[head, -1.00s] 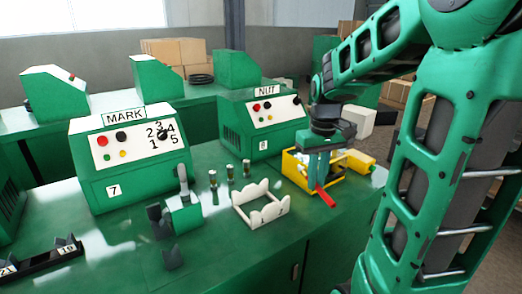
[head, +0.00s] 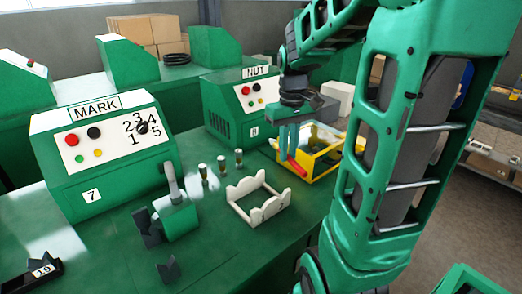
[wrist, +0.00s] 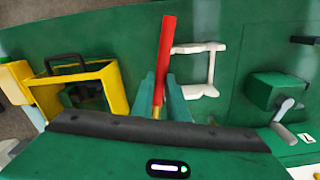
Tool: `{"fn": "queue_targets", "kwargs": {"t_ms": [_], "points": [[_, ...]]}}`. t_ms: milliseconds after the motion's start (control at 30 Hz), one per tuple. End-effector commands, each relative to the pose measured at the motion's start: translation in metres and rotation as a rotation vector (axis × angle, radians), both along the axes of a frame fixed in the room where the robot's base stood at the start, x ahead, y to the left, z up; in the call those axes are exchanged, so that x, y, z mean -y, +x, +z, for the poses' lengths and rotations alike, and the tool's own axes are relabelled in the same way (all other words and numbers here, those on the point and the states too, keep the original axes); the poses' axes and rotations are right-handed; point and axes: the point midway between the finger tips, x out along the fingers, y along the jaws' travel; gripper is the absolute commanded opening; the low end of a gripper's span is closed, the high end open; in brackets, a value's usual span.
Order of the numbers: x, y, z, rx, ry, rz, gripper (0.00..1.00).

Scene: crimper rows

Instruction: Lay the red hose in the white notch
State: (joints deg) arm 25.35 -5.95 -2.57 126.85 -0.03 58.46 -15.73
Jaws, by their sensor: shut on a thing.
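The red hose (head: 297,168) is held between the fingers of my gripper (head: 289,148), at the left edge of the yellow frame. In the wrist view the hose (wrist: 166,48) sticks out from between the green fingers (wrist: 158,92), with a brass-coloured end near them. In the wrist view the rack (wrist: 211,68) is just right of the hose. The hose appears above the bench and apart from the rack.
A yellow open frame (head: 326,172) stands right of the rack. Several small brass-and-dark posts (head: 221,168) stand behind the rack. A green clamp with a grey lever (head: 178,212) is to its left. Green machines marked MARK (head: 105,150) and NUT (head: 228,105) stand behind.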

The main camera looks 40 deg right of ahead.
Motion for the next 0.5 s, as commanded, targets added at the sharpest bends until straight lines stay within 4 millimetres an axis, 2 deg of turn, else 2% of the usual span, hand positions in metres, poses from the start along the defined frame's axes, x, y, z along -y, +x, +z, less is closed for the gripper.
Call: {"fn": "queue_targets", "kwargs": {"t_ms": [233, 500], "points": [[-0.033, 0.039, -0.003, -0.003, 0.000, 0.206, 0.00], [-0.040, 0.044, -0.015, -0.004, 0.001, 0.244, 0.00]]}}
